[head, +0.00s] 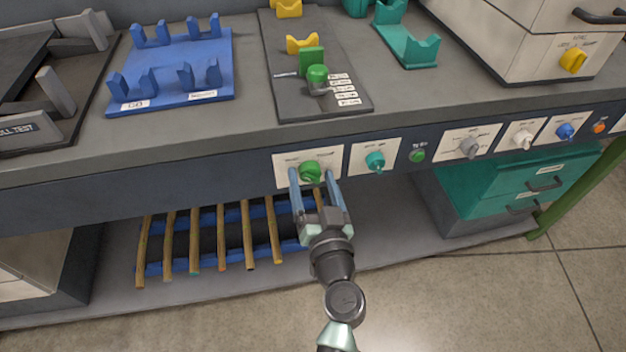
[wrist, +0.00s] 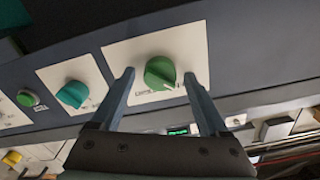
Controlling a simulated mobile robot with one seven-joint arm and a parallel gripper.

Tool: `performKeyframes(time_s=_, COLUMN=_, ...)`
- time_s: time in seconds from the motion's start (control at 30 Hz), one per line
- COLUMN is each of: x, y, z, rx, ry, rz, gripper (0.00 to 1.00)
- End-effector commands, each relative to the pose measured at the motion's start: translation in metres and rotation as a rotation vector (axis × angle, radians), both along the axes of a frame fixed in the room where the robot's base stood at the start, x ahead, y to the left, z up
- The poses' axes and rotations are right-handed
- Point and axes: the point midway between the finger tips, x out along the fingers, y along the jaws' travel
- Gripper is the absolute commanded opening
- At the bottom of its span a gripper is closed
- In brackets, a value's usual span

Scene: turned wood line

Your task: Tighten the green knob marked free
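The green knob (head: 311,173) sits on a white plate (head: 284,161) on the front panel of the bench. In the wrist view the green knob (wrist: 160,73) shows on its plate (wrist: 195,42), with a pointer ridge and small lettering too small to read. My gripper (head: 312,180) is open in front of the knob. In the wrist view its two fingers (wrist: 160,80) stand to the left and right of the knob, with gaps on both sides. I cannot tell how far the fingertips are from the plate.
A teal knob (head: 375,161) and a green button (head: 417,156) sit to the right on the panel, with grey, white and blue knobs farther right. The bench top (head: 190,125) overhangs above. A rack of wooden rods (head: 221,236) lies on the lower shelf.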

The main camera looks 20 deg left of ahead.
Motion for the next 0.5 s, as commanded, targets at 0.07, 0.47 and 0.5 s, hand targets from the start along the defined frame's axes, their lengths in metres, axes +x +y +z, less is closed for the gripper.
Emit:
performKeyframes(time_s=0.07, x=-0.0002, y=-0.0001, z=0.0000, rx=0.000, ry=0.000, rz=0.000, gripper=0.61)
performKeyframes(time_s=0.47, x=-0.0003, y=-0.0003, z=0.0000, rx=0.000, ry=0.000, rz=0.000, gripper=0.00)
performKeyframes(time_s=0.5, x=-0.0003, y=-0.0003, z=0.0000, rx=0.001, ry=0.001, rz=0.000, gripper=0.00)
